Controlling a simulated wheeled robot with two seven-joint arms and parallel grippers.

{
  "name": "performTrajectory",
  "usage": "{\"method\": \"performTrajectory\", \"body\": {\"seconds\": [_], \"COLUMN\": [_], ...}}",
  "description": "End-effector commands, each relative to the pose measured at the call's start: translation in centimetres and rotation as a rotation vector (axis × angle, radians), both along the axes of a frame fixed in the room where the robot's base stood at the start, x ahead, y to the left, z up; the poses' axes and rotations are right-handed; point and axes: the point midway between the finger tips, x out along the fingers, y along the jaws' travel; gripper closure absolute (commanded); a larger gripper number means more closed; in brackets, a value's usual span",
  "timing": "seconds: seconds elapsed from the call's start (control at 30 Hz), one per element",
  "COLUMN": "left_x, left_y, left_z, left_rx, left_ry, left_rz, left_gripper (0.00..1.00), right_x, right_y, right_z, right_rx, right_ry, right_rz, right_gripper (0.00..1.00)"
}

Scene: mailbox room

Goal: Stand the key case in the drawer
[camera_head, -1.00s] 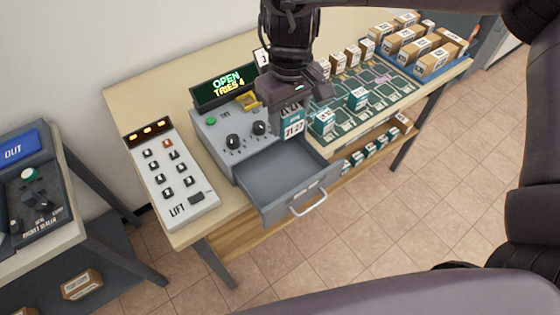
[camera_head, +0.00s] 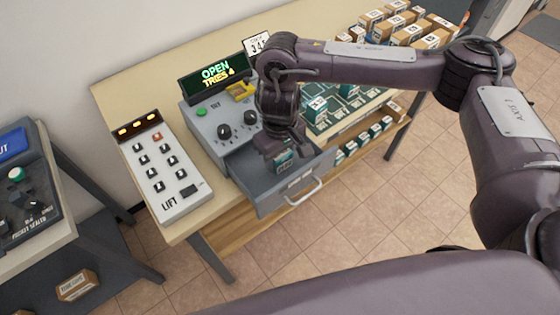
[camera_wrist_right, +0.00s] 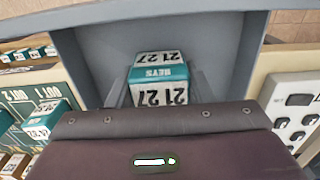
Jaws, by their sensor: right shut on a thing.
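The key case is a small teal and white box marked "KEYS" and "21 27". In the head view the key case (camera_head: 283,163) shows below my right gripper (camera_head: 284,150), partly covered by it. The gripper is shut on the case, which looks roughly upright inside the open grey drawer (camera_head: 247,177). In the wrist view the case (camera_wrist_right: 158,72) sits between the fingers, with the drawer walls (camera_wrist_right: 84,62) around it. I cannot tell whether its underside touches the drawer floor. My left gripper is not in view.
The grey control box (camera_head: 221,120) has knobs and a display (camera_head: 215,77) reading "OPEN TRIES 4". A lift panel (camera_head: 162,170) lies left of the drawer. Several teal boxes stand on the board (camera_head: 345,98) at right. The drawer handle (camera_head: 305,194) sticks out in front.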

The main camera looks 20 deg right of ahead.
Motion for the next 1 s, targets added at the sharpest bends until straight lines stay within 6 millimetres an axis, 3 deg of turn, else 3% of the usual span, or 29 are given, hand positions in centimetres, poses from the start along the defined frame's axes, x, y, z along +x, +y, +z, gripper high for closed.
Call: {"method": "performTrajectory", "body": {"seconds": [0.03,0.13,0.53,0.57,0.7,1.0], "left_x": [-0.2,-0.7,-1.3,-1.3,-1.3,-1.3], "left_y": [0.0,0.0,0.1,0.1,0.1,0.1], "left_z": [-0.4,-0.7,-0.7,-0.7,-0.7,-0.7], "left_rx": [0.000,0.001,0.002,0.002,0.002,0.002], "left_ry": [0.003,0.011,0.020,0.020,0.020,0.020], "left_rz": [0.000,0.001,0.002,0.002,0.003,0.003], "left_gripper": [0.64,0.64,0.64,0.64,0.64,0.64], "right_x": [-0.1,0.0,0.0,0.0,0.0,0.0], "right_y": [0.0,0.0,0.0,0.0,0.0,0.0], "right_z": [-1.2,-2.1,-2.5,-2.5,-2.5,-2.3], "right_rx": [0.001,0.001,0.001,0.000,0.000,0.000], "right_ry": [0.004,0.003,0.001,0.001,0.001,0.000], "right_rz": [-0.002,-0.001,0.000,0.000,0.000,0.000], "right_gripper": [0.78,0.78,0.78,0.51,0.32,0.31]}}
